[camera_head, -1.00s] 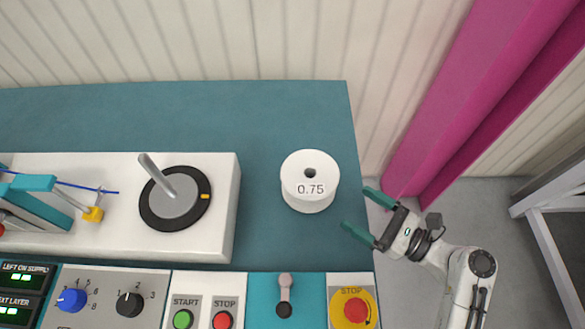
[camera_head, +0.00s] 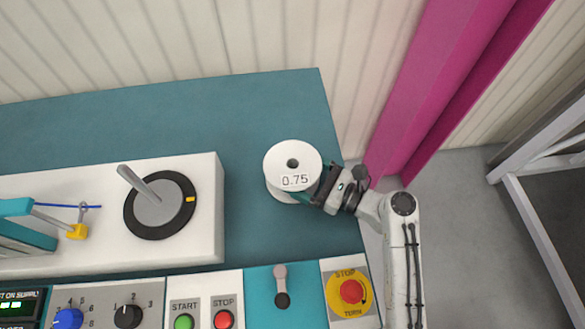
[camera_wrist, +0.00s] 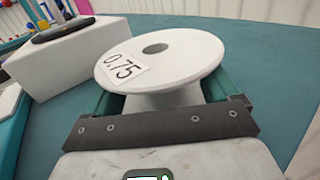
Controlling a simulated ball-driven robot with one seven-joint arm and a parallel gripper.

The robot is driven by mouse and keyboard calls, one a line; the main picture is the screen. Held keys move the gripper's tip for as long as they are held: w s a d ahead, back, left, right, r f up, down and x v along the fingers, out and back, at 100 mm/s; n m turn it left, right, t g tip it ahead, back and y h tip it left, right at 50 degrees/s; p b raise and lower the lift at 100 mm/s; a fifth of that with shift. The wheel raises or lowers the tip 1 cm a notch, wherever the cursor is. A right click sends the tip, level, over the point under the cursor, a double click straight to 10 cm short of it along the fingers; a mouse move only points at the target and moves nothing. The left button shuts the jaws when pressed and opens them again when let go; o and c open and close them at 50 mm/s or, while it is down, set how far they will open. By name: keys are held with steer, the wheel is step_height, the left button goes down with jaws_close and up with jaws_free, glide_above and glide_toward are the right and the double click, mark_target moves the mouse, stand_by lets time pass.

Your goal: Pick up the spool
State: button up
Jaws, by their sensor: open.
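The white spool (camera_head: 290,160) stands upright on the teal table, with a hole in its top flange and a "0.75" label. In the wrist view the spool (camera_wrist: 165,65) fills the middle, its flange above my fingers. My gripper (camera_head: 303,184) reaches in from the right at the spool's side, below the top flange. In the wrist view my gripper (camera_wrist: 165,95) has its green fingers apart, one on each side of the spool's narrower core. The fingertips are hidden under the flange, so I cannot tell if they touch it.
A white box with a round black dial and grey lever (camera_head: 158,204) stands left of the spool. A control panel with START and STOP buttons (camera_head: 223,319) and a red stop knob (camera_head: 351,291) lies in front. The teal table (camera_head: 240,105) is clear behind the spool.

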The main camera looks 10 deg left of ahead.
steer(key=shift+w+a, duration=0.1)
steer(key=shift+a, duration=0.1)
steer(key=shift+c, duration=0.4)
jaws_close()
stand_by(0.4)
